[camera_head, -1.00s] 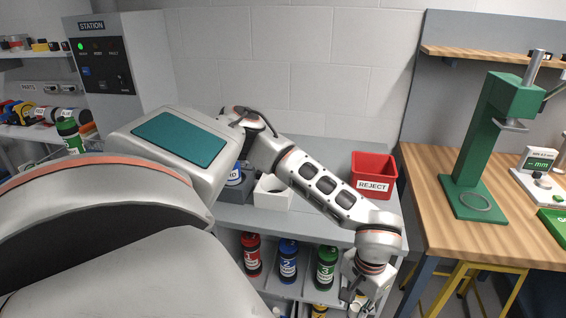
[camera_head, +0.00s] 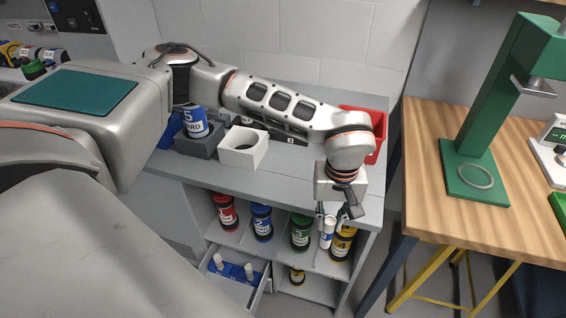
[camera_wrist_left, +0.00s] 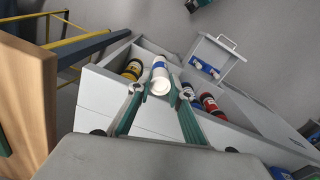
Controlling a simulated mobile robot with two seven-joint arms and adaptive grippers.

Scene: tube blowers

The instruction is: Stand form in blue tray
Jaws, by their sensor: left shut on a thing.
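My left gripper (camera_head: 332,214) is shut on the form, a white cylinder with a blue band (camera_head: 327,232), in front of the shelf unit's right part. In the left wrist view the form (camera_wrist_left: 160,80) sits between the green fingers of the gripper (camera_wrist_left: 159,90), its round end toward the camera. The blue tray (camera_head: 234,270) lies in an open drawer low at the left, below and left of the gripper. Several white forms stand in it; it also shows in the left wrist view (camera_wrist_left: 206,69). My right gripper is out of view.
Numbered bottles, red (camera_head: 224,211), blue (camera_head: 262,222), green (camera_head: 300,232) and yellow (camera_head: 343,243), stand on the shelf. A white square holder (camera_head: 243,147) and a red reject bin (camera_head: 377,125) are on the bench above. A wooden table (camera_head: 425,180) is at the right.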

